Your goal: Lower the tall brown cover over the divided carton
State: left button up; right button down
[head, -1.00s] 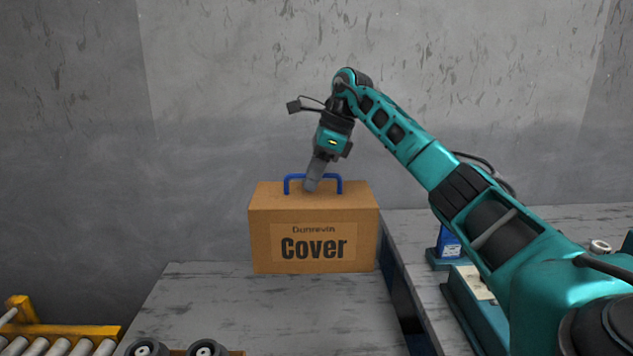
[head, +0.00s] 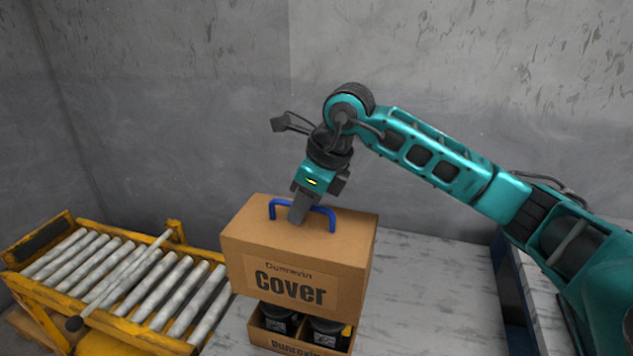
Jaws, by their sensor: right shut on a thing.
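The tall brown cover (head: 335,265), marked "Cover", hangs upright from its blue handle (head: 322,212). My right gripper (head: 299,212) is shut on that handle at the cover's top. The divided carton (head: 262,335) stands below the cover at the bottom of the view, its front partly cut off by the frame edge. Dark round parts (head: 327,334) show in its compartments. The cover hides the rear of the carton. I cannot tell how large the gap between the cover and the carton is. My left gripper is not in view.
A yellow roller conveyor (head: 120,285) stands at the left, close to the carton. The grey table (head: 425,300) is bare to the right of the cover. A dark edge (head: 515,290) and another surface lie farther right. A concrete wall is behind.

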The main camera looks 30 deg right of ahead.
jog(key=shift+a+f, duration=0.15)
jog(key=shift+a, duration=0.05)
jog(key=shift+d+f+b, duration=0.1)
jog(key=shift+f+b, duration=1.1)
jog(key=shift+f, duration=0.5)
jog(key=shift+s, duration=0.1)
